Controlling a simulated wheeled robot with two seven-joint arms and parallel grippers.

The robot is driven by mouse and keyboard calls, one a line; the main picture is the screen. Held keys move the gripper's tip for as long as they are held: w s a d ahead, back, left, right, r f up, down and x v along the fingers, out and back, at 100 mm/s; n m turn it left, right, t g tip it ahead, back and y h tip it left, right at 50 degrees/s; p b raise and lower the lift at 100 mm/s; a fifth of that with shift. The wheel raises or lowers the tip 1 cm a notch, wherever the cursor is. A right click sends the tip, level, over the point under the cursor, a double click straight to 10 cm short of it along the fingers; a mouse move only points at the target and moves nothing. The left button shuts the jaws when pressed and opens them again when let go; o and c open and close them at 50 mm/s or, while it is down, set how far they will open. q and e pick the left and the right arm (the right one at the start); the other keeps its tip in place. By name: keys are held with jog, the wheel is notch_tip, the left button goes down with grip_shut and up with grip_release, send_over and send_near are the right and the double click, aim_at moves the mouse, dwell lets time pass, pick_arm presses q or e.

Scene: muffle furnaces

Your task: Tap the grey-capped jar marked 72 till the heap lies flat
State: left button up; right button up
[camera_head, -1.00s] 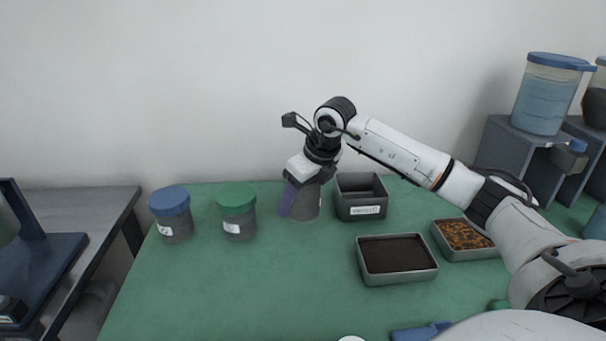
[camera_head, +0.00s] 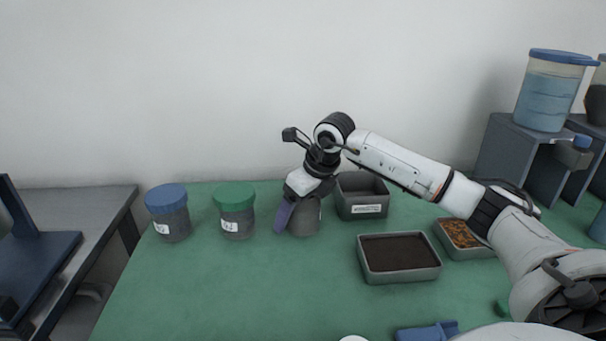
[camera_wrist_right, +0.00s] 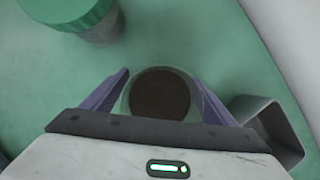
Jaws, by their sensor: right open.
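The jar (camera_head: 306,219) between my right fingers is a grey body standing on the green table; the gripper hides its top in the head view. From above, in the right wrist view, it is a dark brown disc inside a pale clear rim (camera_wrist_right: 160,95). I see no grey cap and no number on it. My right gripper (camera_wrist_right: 160,100) is open, with one purple finger on each side of the jar. In the head view the right gripper (camera_head: 300,208) points down over the jar. My left gripper is not in view.
A blue-capped jar (camera_head: 168,213) and a green-capped jar (camera_head: 235,211), both labelled, stand to the left. An empty grey bin (camera_head: 362,197) is close on the right. Trays of dark soil (camera_head: 399,253) and orange bits (camera_head: 459,234) lie farther right. The front left table is clear.

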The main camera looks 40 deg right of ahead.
jog(key=shift+s+r, duration=0.1)
jog(key=shift+r, duration=0.4)
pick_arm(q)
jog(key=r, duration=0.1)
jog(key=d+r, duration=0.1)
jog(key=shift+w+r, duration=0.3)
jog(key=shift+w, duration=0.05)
pick_arm(e)
jog(key=v, duration=0.9)
jog(key=shift+s+r, duration=0.15)
jog(key=shift+r, duration=0.05)
